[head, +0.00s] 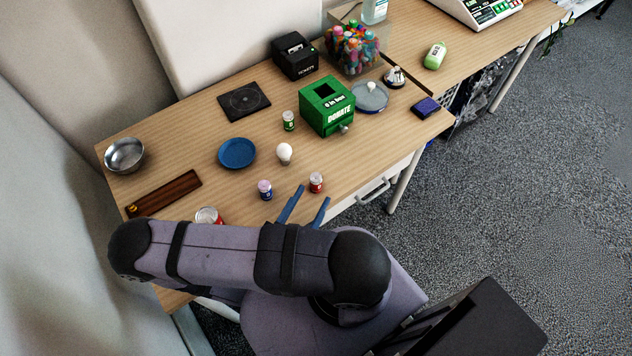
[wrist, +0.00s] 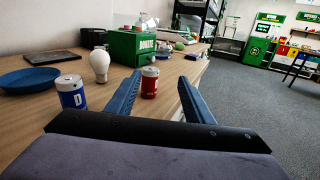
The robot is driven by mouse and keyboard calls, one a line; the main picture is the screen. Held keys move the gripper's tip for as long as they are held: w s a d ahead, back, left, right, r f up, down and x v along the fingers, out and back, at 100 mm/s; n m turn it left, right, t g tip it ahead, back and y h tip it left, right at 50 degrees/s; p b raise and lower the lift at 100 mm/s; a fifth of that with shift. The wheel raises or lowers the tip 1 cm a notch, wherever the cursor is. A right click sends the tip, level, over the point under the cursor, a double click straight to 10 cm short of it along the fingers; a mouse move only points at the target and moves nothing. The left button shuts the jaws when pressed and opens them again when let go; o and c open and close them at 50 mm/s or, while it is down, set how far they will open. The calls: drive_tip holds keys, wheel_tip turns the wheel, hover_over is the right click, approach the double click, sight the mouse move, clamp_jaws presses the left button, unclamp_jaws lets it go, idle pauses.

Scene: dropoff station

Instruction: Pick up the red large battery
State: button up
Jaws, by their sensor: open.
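The red large battery (head: 316,183) stands upright near the front edge of the table. In the wrist view the red battery (wrist: 150,82) is ahead of my gripper (wrist: 156,92), between the lines of the two blue fingers and closer to the left one. My gripper (head: 308,192) is open and empty, with its fingertips close to the battery in the head view. I cannot tell whether a finger touches it. A blue battery (head: 265,189) stands to the left, and it also shows in the wrist view (wrist: 71,92).
A light bulb (head: 284,152) and a blue plate (head: 237,153) are behind the batteries. A green donation box (head: 327,108) stands further back, with a green battery (head: 289,121) beside it. A red can (head: 208,216) is left of my gripper. The table edge is close on the right.

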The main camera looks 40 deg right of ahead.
sight(314, 184)
drive_tip(key=shift+w+a+f+n+t+y, duration=0.25)
drive_tip(key=shift+f+n+t+y, duration=0.2)
drive_tip(key=shift+n+t, duration=0.25)
drive_tip(key=shift+x, duration=1.1)
drive_tip(key=shift+d, duration=0.1)
drive_tip(key=shift+w+x, duration=0.2)
drive_tip(key=shift+x, duration=2.35)
clamp_jaws()
